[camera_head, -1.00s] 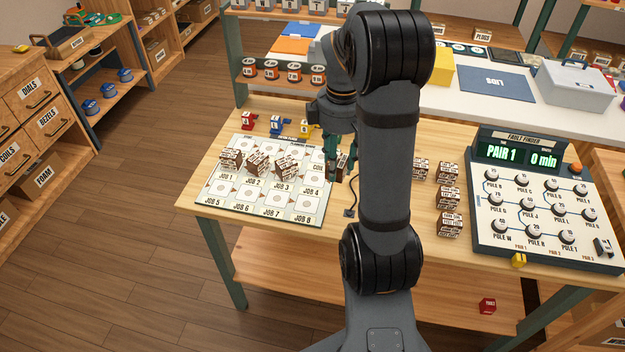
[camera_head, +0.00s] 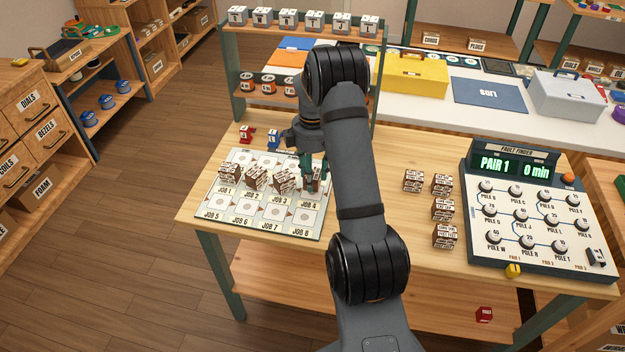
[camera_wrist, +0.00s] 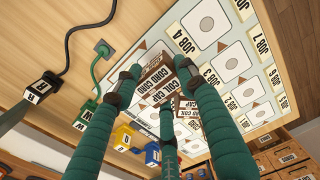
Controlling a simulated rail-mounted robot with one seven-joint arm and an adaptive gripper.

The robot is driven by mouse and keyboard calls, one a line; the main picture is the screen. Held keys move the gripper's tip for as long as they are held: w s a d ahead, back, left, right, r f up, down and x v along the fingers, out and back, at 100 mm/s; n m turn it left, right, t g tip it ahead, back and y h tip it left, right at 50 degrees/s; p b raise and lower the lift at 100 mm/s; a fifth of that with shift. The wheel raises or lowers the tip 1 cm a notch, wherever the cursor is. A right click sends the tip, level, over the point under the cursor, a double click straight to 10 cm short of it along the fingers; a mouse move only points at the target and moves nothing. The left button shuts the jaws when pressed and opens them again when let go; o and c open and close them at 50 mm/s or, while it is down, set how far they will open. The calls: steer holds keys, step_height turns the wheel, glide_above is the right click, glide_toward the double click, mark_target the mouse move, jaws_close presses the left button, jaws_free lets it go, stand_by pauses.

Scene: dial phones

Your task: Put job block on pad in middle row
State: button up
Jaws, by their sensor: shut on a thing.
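The light job board (camera_head: 322,232) lies on the wooden table, with pads in rows and labels from JOB 1 to JOB 8. My gripper (camera_head: 313,172) is low over its right column, above the JOB 4 label. It is shut on a brown and white job block (camera_head: 314,186), largely hidden by the fingers. The held block shows between the fingers in the wrist view (camera_wrist: 153,84), with CORD and COIL lettering. Three similar blocks stand in a row on the board: left (camera_head: 229,172), middle (camera_head: 257,178) and right (camera_head: 283,182). I cannot tell whether the held block touches its pad.
Several more blocks (camera_head: 442,209) stand right of the board, near the fault finder panel (camera_head: 540,225). Red (camera_head: 246,134) and blue (camera_head: 273,139) small items stand behind the board. A shelf rack (camera_head: 232,80) rises behind them.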

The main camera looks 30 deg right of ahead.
steer(key=shift+f, duration=1.35)
steer(key=shift+f, duration=0.25)
steer(key=o, duration=1.1)
steer(key=shift+r, duration=0.1)
steer(key=shift+o, duration=0.4)
step_height(320, 180, up, 12)
steer(key=shift+r, duration=0.15)
